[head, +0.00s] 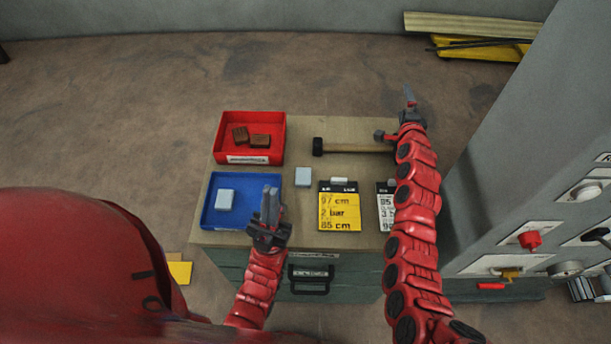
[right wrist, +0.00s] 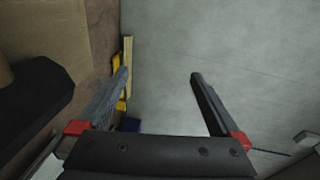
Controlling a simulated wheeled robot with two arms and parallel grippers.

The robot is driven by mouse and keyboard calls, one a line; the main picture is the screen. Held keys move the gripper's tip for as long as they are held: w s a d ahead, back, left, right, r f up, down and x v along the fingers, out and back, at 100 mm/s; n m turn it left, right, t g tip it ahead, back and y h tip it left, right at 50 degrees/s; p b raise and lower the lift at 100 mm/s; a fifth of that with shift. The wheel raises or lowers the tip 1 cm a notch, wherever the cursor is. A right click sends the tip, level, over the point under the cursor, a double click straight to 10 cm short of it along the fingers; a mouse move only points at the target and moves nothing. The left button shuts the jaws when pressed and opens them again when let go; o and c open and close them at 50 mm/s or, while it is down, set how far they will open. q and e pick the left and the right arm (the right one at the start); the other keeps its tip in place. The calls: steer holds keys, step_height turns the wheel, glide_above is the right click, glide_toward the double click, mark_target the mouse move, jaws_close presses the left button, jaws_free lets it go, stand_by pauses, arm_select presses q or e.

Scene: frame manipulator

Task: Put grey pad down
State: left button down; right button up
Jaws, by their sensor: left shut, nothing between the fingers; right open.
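One pale grey pad (head: 224,199) lies in the blue tray (head: 247,181) at the front left of the cabinet top. Another pale grey pad (head: 303,177) lies on the bare cabinet top, between the blue tray and the yellow card. My left gripper (head: 270,204) is shut and empty, over the right edge of the blue tray, between the two pads. My right gripper (head: 409,97) is open and empty beyond the cabinet's back right corner. In the right wrist view its open fingers (right wrist: 160,80) have only wall and floor between them.
A red tray (head: 280,128) with brown blocks stands at the back left. A hammer (head: 355,147) lies behind the yellow card (head: 338,208); a black-and-white card (head: 385,208) is partly hidden by my right arm. A grey control panel (head: 520,170) rises on the right.

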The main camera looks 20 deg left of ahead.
steer(key=s+a+r+g+y, duration=0.1)
steer(key=s+a+g+y, duration=0.2)
steer(key=a, duration=0.4)
steer(key=s+a+r+g+y, duration=0.1)
steer(key=s+a+g, duration=0.1)
steer(key=a+g, duration=0.45)
steer(key=g+h+p, duration=0.2)
steer(key=g+h, duration=0.1)
steer(key=g, duration=0.5)
glide_above(303, 176)
steer(key=w+d, duration=0.1)
steer(key=d, duration=0.2)
steer(key=shift+t, duration=0.25)
steer(key=f, duration=0.7)
steer(key=shift+w+f, duration=0.2)
steer(key=shift+f, duration=0.1)
steer(key=shift+a+f, duration=0.15)
steer(key=shift+f, duration=0.35)
steer(key=shift+s+a+f+p, duration=0.2)
steer(key=shift+f+p, duration=0.1)
steer(key=shift+p, duration=0.05)
steer(key=p+x, duration=0.1)
steer(key=x, duration=0.1)
steer(key=shift+s+a+f, duration=0.15)
steer(key=shift+s+f, duration=0.05)
steer(key=shift+f, duration=0.05)
steer(key=shift+x, duration=1)
